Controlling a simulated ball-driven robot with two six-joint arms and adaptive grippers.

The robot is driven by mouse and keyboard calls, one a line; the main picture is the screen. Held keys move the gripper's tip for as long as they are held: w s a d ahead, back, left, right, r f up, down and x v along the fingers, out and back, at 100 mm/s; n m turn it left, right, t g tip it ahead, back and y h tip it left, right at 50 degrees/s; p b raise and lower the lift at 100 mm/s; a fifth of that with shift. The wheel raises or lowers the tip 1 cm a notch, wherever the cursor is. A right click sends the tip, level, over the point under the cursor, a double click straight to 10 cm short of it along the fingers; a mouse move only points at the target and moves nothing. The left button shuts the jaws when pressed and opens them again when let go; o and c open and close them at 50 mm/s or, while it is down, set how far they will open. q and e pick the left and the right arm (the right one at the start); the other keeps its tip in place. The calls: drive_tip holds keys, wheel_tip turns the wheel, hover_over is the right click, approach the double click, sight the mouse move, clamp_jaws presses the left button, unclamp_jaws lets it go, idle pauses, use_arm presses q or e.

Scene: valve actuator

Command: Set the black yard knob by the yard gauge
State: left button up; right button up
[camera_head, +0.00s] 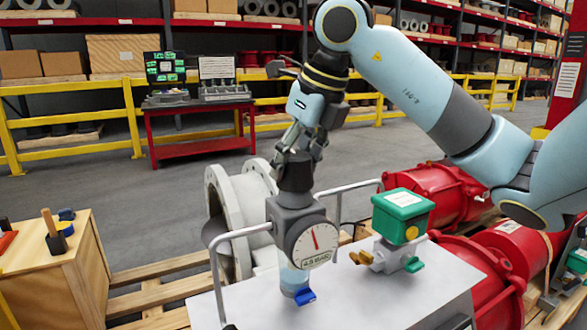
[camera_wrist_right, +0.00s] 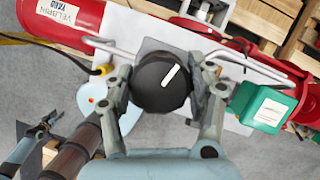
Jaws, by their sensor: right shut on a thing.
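The black yard knob (camera_head: 296,178) sits on top of the grey regulator body above the yard gauge (camera_head: 309,243). In the right wrist view the knob (camera_wrist_right: 160,84) is round, with a white mark pointing up and to the right. My right gripper (camera_head: 300,152) comes down from above and is shut on the knob, one finger on each side; it also shows in the right wrist view (camera_wrist_right: 162,92). The gauge has a white face and a red needle pointing up, slightly left. Its small label reads about 4.5 BAR.
The regulator stands at a pale metal plate (camera_head: 395,290) with grey handrails (camera_head: 238,235). A green box (camera_head: 403,211) with brass fittings is right of it, and red valve bodies (camera_head: 432,193) lie behind. A wooden box (camera_head: 55,270) stands left. Open floor lies behind.

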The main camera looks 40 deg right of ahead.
drive_tip(key=shift+m+h, duration=0.3)
drive_tip(key=shift+m, duration=0.5)
drive_tip(key=shift+b, duration=0.3)
drive_tip(key=o, duration=1.2)
drive_tip(key=shift+c, duration=0.2)
